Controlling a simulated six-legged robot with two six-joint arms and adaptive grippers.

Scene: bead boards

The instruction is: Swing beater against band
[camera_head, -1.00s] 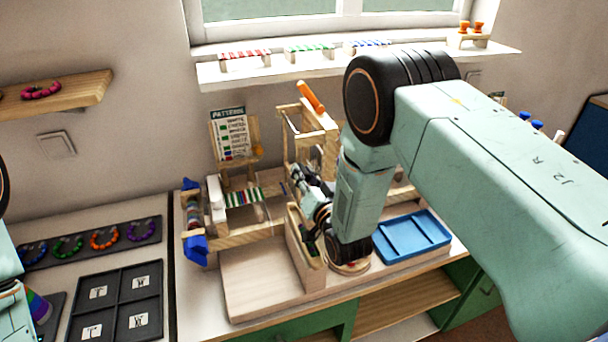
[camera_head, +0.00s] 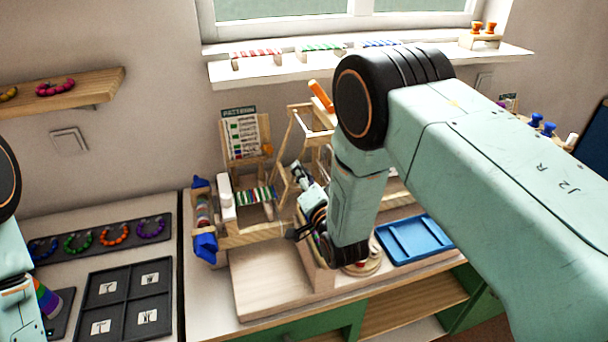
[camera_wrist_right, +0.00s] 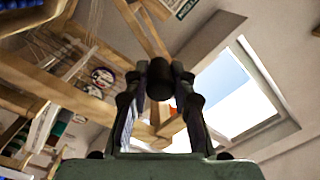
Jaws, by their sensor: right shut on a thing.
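The loom stands on the bench in the head view, with a striped green, red and white band (camera_head: 256,195) stretched at its left part. The beater, a light wooden frame (camera_head: 287,150), leans at a slant just right of the band; a gap shows between them. My right gripper (camera_head: 300,174) is at the beater, partly hidden behind my right arm. In the right wrist view my right gripper (camera_wrist_right: 160,78) is shut on a dark round knob, which seems to belong to the beater. My left gripper is out of view; only part of my left arm shows.
A pattern card (camera_head: 243,137) stands behind the loom. A blue tray (camera_head: 415,240) lies to the right. A dark four-part tray (camera_head: 121,300) and a board with coloured bead rings (camera_head: 105,238) are at the left. A window shelf (camera_head: 370,68) runs above.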

